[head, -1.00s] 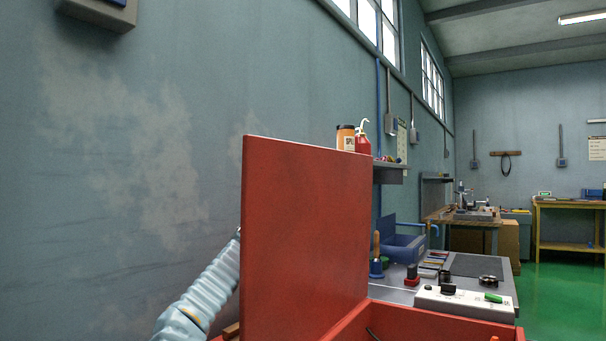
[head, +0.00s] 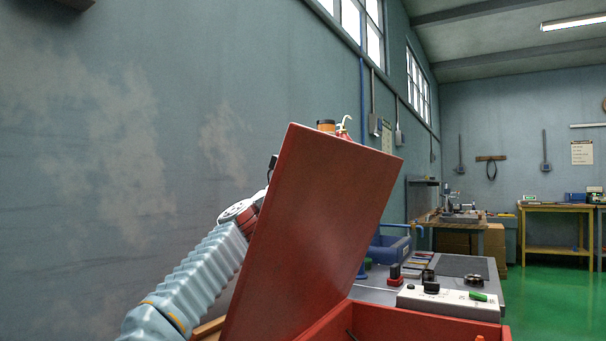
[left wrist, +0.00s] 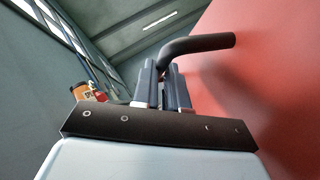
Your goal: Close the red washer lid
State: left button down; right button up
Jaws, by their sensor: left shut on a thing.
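The red washer lid (head: 315,225) stands open but leans to the right over the red washer tub (head: 425,325), whose rim shows at the bottom of the head view. In the left wrist view the lid's red face (left wrist: 270,70) fills the right side, and a dark bar handle (left wrist: 205,43) sticks out from it. My left gripper (left wrist: 165,78) is shut on this handle. In the head view my left arm comes up behind the lid, which hides most of the gripper. My right gripper is not in view.
An orange can (head: 326,126) shows behind the lid's top edge. The wall is close on the left; green floor lies open at right.

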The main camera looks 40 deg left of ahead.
pick_arm(q)
jog(key=w+d+f+m+g+h+b, duration=0.1)
jog(key=d+f+m+g+b, duration=0.2)
jog(key=d+f, duration=0.55)
jog(key=w+d+f+m+g, duration=0.1)
jog(key=d+f+m+g, duration=0.4)
jog(key=d, duration=0.7)
jog(key=d+f+m+g+y+b, duration=0.1)
jog(key=d+f, duration=0.3)
jog(key=f, duration=0.5)
jog(key=w+d+f+m+g+y+b, duration=0.1)
jog(key=d+f+m, duration=0.3)
jog(key=f, duration=0.6)
jog(key=shift+y, duration=0.3)
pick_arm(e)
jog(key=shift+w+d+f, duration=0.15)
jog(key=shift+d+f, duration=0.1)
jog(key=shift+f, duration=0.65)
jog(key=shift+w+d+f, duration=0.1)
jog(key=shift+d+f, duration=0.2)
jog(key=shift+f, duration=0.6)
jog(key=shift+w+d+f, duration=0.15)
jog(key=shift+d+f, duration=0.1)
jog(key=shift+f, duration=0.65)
pick_arm(q)
jog(key=shift+f, duration=0.1)
jog(key=c, duration=1.3)
grip_release()
jog(key=shift+a, duration=0.1)
jog(key=shift+o, duration=0.7)
